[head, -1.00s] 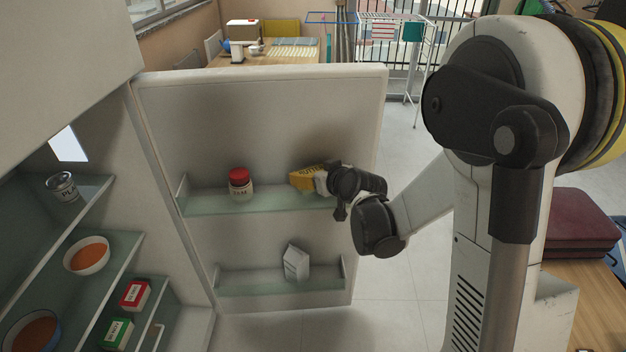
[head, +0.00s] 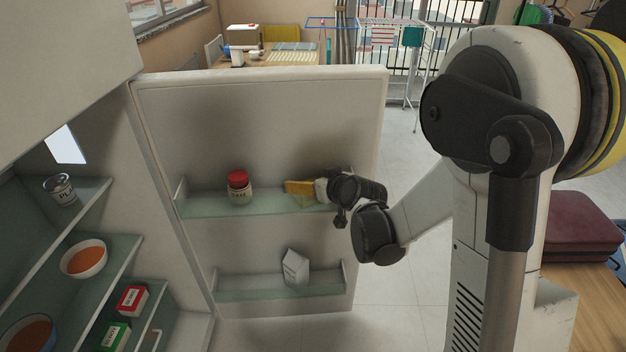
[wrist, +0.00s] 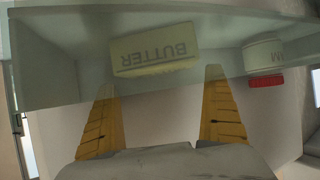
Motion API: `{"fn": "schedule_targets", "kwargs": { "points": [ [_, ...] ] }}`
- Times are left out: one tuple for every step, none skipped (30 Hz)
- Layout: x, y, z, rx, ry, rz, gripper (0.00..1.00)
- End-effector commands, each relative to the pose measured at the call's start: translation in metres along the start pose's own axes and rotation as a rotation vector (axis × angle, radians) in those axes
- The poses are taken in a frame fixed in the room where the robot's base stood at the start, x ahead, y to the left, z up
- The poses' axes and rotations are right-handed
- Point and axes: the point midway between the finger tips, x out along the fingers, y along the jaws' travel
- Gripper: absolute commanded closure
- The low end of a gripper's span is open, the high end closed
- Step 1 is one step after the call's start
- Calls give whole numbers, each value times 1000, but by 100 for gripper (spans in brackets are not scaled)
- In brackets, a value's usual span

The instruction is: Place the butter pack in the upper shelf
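The butter pack (wrist: 153,48) is a pale yellow block with its label upside down in the wrist view. It is seen through the glass of the fridge door's upper shelf (head: 215,207), and seems to rest in it. In the head view only a small pale patch of it shows, below my yellow finger. My gripper (wrist: 160,80) has its two yellow fingers spread wide, with nothing clamped between them. In the head view my gripper (head: 292,187) is at the right half of that shelf, its fingers pointing left. Whether a finger touches the pack cannot be told.
A jam jar with a red lid (head: 238,187) stands left on the same shelf. A white carton (head: 295,267) is on the lower door shelf. The fridge's inner shelves at left hold a can (head: 60,189), bowls (head: 83,258) and small boxes (head: 132,299). Floor right of the door is clear.

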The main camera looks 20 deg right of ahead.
Motion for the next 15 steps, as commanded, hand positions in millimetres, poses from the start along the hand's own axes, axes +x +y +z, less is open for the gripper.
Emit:
{"fn": "schedule_targets", "kwargs": {
  "points": [
    [0, 0, 0, 0, 0, 0, 0],
    [0, 0, -1, 0, 0, 0, 0],
    [-1, 0, -2, 0, 0, 0, 0],
    [-2, 0, -4, 0, 0, 0, 0],
    [-3, 0, -6, 0, 0, 0, 0],
    [-5, 0, -9, 0, 0, 0, 0],
    [-7, 0, -13, 0, 0, 0, 0],
    [-9, 0, -17, 0, 0, 0, 0],
    [-19, 0, -14, 2, 0, 1, 0],
    [-26, 1, -14, 1, 0, 1, 0],
    [-33, 0, -14, 0, 0, 2, 0],
    [-44, 0, -14, 1, 0, 2, 0],
    [-52, 0, -14, 2, 0, 2, 0],
    [-59, 1, -14, 2, 0, 2, 0],
    [-69, 1, -14, 1, 0, 2, 0]
  ]
}}
